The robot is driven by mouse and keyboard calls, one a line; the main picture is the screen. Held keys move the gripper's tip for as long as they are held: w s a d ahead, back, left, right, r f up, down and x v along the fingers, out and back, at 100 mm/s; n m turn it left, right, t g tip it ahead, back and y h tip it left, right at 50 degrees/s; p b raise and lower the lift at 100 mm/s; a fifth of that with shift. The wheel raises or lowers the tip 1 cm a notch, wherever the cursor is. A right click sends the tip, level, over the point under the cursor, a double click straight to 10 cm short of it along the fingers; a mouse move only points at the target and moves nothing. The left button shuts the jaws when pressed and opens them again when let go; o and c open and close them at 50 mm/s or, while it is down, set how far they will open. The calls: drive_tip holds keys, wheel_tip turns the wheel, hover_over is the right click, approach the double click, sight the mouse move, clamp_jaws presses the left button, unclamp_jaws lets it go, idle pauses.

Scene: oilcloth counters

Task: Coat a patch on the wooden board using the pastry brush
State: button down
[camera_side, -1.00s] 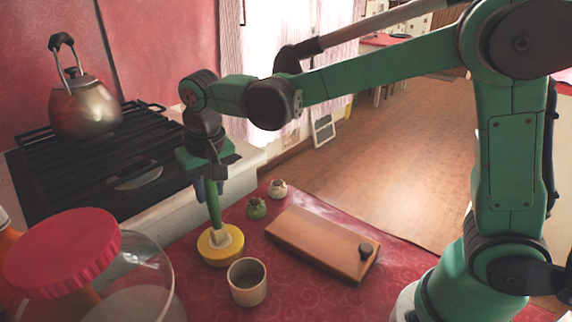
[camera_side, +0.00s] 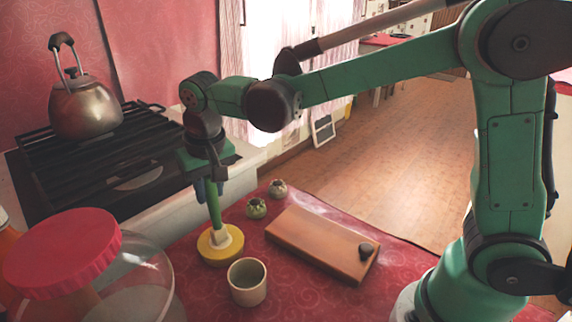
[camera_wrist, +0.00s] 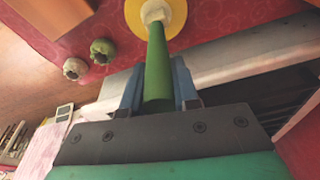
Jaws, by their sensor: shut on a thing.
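The pastry brush (camera_side: 214,208) has a green handle and a pale lower end. It stands nearly upright with its pale end at the middle of a round yellow dish (camera_side: 232,253); whether it touches is unclear. My gripper (camera_side: 207,188) is shut on the upper handle. The wrist view also shows the brush (camera_wrist: 158,65) between the blue fingers, over the yellow dish (camera_wrist: 178,20). The wooden board (camera_side: 310,240) lies flat on the counter to the right of the brush.
A beige cup (camera_side: 247,288) stands close in front of the yellow dish. Two small green and pale pots (camera_side: 256,208) (camera_side: 278,189) stand behind, near the board. A red-lidded jar (camera_side: 62,252) is front left; a kettle (camera_side: 85,108) sits on the stove (camera_side: 60,165).

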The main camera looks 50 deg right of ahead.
drive_tip(key=shift+r, duration=3.45)
